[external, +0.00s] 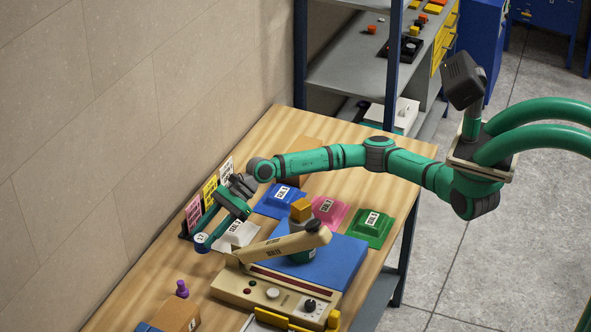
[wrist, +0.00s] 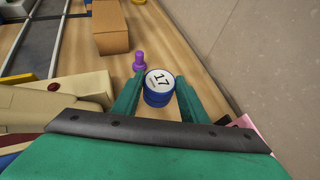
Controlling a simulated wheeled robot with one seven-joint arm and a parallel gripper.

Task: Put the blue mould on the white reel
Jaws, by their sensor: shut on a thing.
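My gripper (wrist: 158,95) is shut on a blue round piece (wrist: 158,98) with a white top marked 17. In the external view the piece (external: 202,243) is at the end of my gripper (external: 210,232), near the left edge of the table. I cannot make out a clear white reel.
A beige press (external: 270,288) with a raised arm stands in front of the blocks. A purple peg (external: 182,289) and a brown box (external: 178,314) are at the front left. Label cards (external: 210,191) stand by the wall.

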